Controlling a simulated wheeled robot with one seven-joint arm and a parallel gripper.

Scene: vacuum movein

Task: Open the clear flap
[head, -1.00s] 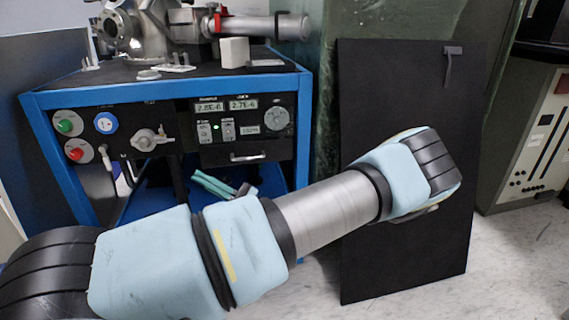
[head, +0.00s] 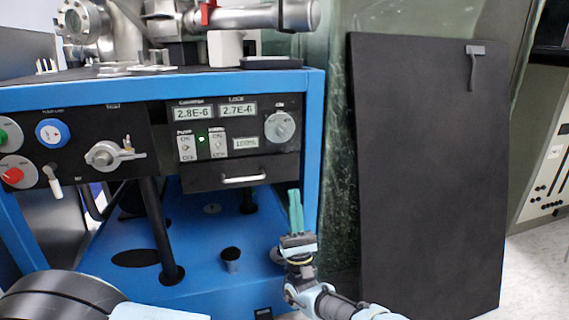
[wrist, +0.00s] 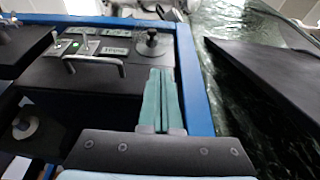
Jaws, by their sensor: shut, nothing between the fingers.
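I cannot make out a clear flap in either view. The black control panel (head: 235,140) on the blue cart carries two displays, small switches, a round knob (head: 280,126) and a drawer-like front with a silver handle (head: 243,180). My gripper (head: 295,194) is in front of the cart's right side, below the knob, with its teal fingers pointing up. In the wrist view, the fingers of my gripper (wrist: 161,74) are closed together and empty, just below the knob (wrist: 153,43). The handle (wrist: 94,61) is left of them.
The blue cart frame (head: 311,140) stands just right of the panel. A black board (head: 425,170) leans against the green wall farther right. Metal vacuum parts (head: 250,18) sit on the cart top. The lower blue shelf (head: 200,265) holds black posts.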

